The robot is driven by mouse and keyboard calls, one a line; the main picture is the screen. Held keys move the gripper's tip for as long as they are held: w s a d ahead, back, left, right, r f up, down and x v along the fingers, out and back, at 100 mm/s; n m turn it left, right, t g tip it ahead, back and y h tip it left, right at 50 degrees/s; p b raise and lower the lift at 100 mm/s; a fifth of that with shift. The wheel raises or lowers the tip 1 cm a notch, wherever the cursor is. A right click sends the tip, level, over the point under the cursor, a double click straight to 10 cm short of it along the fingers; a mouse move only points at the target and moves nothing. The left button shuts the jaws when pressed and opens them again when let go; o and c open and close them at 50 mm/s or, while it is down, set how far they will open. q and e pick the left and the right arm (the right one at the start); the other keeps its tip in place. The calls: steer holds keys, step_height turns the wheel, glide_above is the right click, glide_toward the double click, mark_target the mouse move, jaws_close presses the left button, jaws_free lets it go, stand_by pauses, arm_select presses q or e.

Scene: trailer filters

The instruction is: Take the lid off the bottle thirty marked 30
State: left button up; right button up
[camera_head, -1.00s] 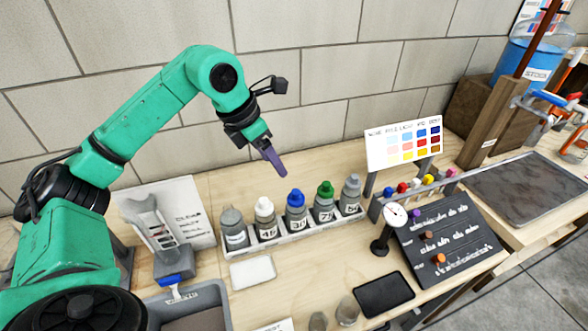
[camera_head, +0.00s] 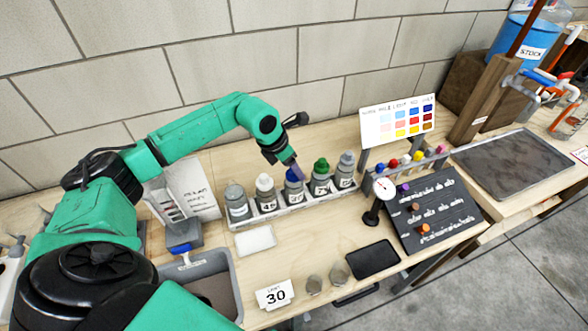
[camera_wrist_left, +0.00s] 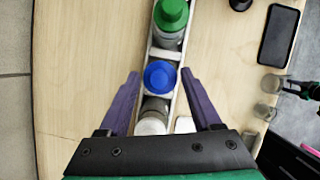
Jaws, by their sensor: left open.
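Five grey bottles stand in a row in a white rack (camera_head: 268,217). The middle bottle has a blue lid (camera_wrist_left: 160,76); in the head view its label is too small to read surely, though it seems to start with 3. My left gripper (camera_head: 295,166) is open, pointing down over this bottle. In the left wrist view its purple fingers (camera_wrist_left: 160,74) lie on either side of the blue lid, apart from it. Whether they are at lid height is unclear. The lid is on its bottle.
The neighbouring bottles have a green lid (camera_head: 321,164) and a white lid (camera_head: 264,181), close on either side. A white tray (camera_head: 256,240), a card reading 30 (camera_head: 275,295) and a black pad (camera_head: 373,261) lie in front. A dial gauge (camera_head: 382,190) stands right of the rack.

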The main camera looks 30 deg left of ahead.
arm_select(q)
steer(key=shift+a, duration=0.1)
jaws_close()
steer(key=shift+r, duration=0.1)
